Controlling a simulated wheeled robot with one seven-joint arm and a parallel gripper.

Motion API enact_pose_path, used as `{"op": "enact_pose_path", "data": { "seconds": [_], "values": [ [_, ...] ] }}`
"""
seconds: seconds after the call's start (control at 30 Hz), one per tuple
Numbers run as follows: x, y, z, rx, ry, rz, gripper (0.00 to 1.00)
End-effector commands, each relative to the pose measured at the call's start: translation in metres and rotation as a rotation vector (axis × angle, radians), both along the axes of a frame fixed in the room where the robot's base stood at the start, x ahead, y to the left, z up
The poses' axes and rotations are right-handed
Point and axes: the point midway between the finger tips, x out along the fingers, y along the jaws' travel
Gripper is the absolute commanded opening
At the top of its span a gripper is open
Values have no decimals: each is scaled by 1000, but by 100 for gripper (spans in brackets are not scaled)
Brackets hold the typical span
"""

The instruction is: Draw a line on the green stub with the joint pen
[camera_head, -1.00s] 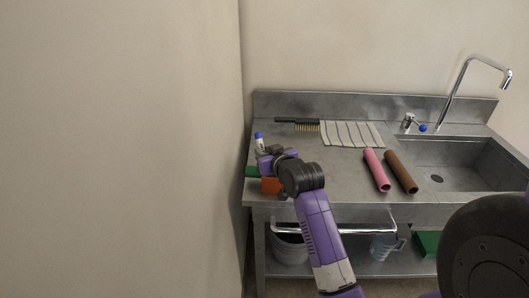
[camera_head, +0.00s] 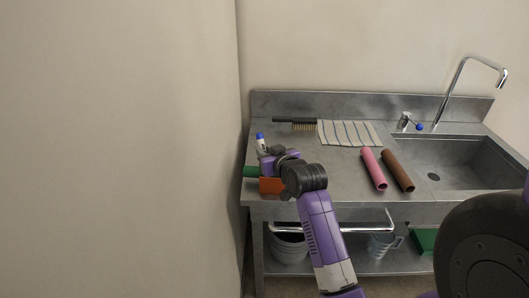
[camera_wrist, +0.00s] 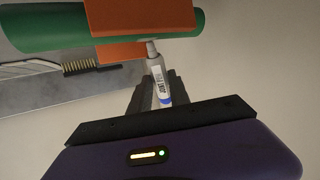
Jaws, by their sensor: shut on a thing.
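The joint pen, white with a blue end (camera_wrist: 160,78), is held between the fingers of my gripper (camera_wrist: 152,95) in the wrist view. Its grey tip points at the green stub (camera_wrist: 50,30) and sits at or very near the edge of the orange block around the stub; I cannot tell if it touches. The green stub (camera_head: 251,172) shows at the counter's left end, beside the orange block (camera_head: 271,187). My wrist hides part of both.
On the steel counter (camera_head: 330,175) lie a wire brush (camera_head: 296,122), a striped cloth (camera_head: 348,133), a pink pipe (camera_head: 373,168) and a brown pipe (camera_head: 398,171). A sink (camera_head: 465,160) is at the right. The wall stands close at the left.

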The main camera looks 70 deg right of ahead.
Motion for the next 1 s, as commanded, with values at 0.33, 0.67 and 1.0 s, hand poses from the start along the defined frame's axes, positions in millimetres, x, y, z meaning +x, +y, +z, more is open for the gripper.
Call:
{"op": "enact_pose_path", "data": {
  "seconds": [0.33, 0.67, 1.0],
  "values": [
    [-6, -1, -3, 6, 5, -1, 0],
    [-12, -3, -2, 4, 4, 0, 0],
    [-17, -5, -1, 3, 4, -1, 0]
  ]
}}
